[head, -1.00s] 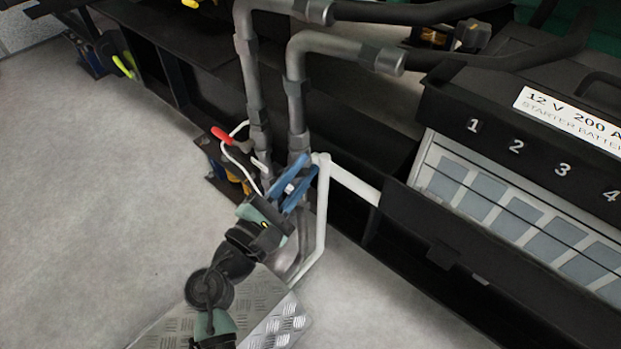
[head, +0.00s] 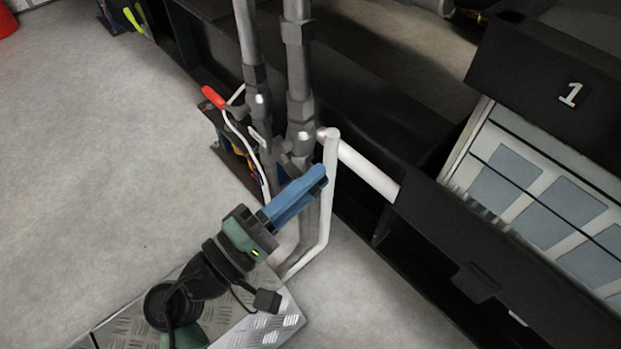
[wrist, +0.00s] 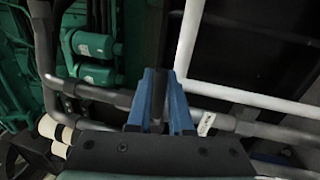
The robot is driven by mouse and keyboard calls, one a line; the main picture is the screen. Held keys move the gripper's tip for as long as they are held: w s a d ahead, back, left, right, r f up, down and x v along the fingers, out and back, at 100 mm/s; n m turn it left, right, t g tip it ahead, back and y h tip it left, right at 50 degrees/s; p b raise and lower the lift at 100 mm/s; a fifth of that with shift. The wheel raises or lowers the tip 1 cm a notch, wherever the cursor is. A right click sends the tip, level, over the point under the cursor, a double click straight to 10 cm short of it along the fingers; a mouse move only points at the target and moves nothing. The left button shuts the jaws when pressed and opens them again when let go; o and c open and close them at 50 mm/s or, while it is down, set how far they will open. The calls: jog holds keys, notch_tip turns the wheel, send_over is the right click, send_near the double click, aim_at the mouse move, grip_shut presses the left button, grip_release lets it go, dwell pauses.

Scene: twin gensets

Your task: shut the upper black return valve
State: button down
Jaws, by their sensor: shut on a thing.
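My gripper (head: 318,174), with blue fingers, is at the foot of two vertical grey pipes, close to a white pipe. In the wrist view the fingers (wrist: 160,88) are on either side of a dark bar (wrist: 158,96), which looks like the black valve handle. The jaws are shut on it. In the head view the fingers hide this handle, and the valve body it belongs to cannot be clearly made out. A valve with a red lever (head: 213,97) stands to the left on the pipework.
A white bent pipe (head: 329,205) runs right beside the fingers and also crosses the wrist view (wrist: 240,95). The two grey pipes (head: 298,75) rise behind. A battery rack (head: 455,250) stands to the right. Open floor (head: 90,160) lies to the left.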

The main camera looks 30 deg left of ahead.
jog(key=shift+f+m, duration=0.25)
jog(key=shift+m, duration=0.05)
jog(key=c, duration=0.8)
grip_release()
jog(key=p+v, duration=0.5)
jog(key=v, duration=0.8)
